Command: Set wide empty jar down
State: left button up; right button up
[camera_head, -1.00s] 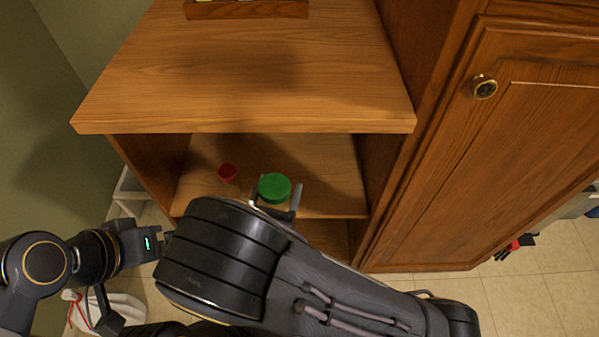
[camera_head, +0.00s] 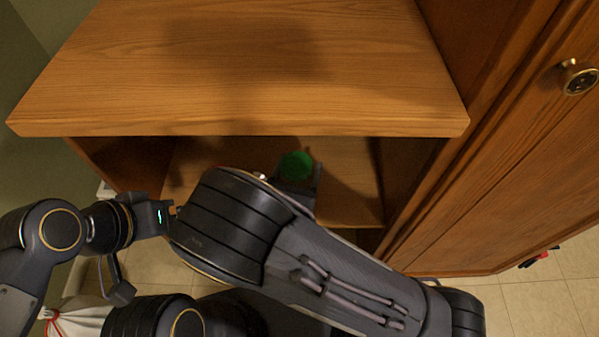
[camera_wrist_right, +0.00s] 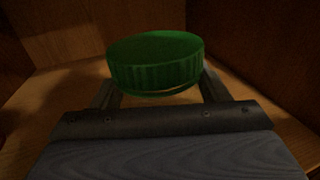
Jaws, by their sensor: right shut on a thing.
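The jar with a ribbed green lid (camera_head: 296,166) is inside the lower shelf space, under the upper board. In the right wrist view its green lid (camera_wrist_right: 156,62) stands upright between the fingers, and little of the body below it shows. My right gripper (camera_head: 298,182) is shut on this jar, one finger on each side. Whether the jar's base touches the shelf is hidden. My left gripper (camera_head: 170,214) is at the left, partly behind my right arm; its fingers cannot be made out.
The upper board (camera_head: 240,75) overhangs the lower shelf (camera_head: 350,195), with wooden side walls left and right. A small pale and red bit (camera_head: 260,175) shows just above my right arm.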

jog(key=f+b, duration=0.2)
jog(key=f, duration=0.1)
jog(key=shift+w+d+f, duration=0.1)
jog(key=shift+w+f, duration=0.1)
jog(key=shift+f, duration=0.1)
jog(key=shift+r, duration=0.1)
jog(key=shift+f, duration=0.2)
jog(key=o, duration=1.2)
